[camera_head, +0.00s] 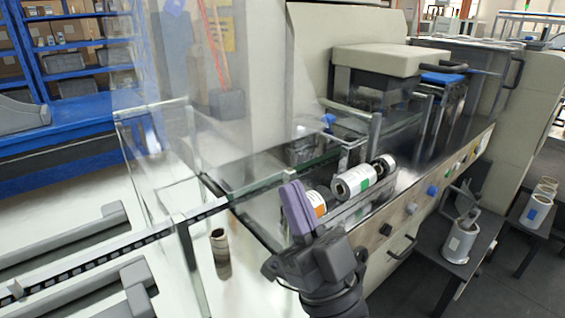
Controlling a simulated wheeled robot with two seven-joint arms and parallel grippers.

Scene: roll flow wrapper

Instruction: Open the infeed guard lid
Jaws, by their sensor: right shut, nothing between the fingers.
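The infeed guard is made of clear panels. A large clear panel (182,70), which looks like the guard lid, stands steeply raised at the left over the infeed; its edges are faint, so its exact angle is hard to tell. My right gripper (297,208), with purple fingers, is shut and empty. It is in front of the machine, at the right end of the clear guard, and appears apart from the raised panel. My left gripper is not in view.
White rolls with coloured labels (352,182) lie on the machine bed beside my right gripper. A brown roll (220,254) stands below the guard. Buttons line the machine front (432,190). A side table (458,270) holds more rolls. Blue shelves (75,62) stand behind at left.

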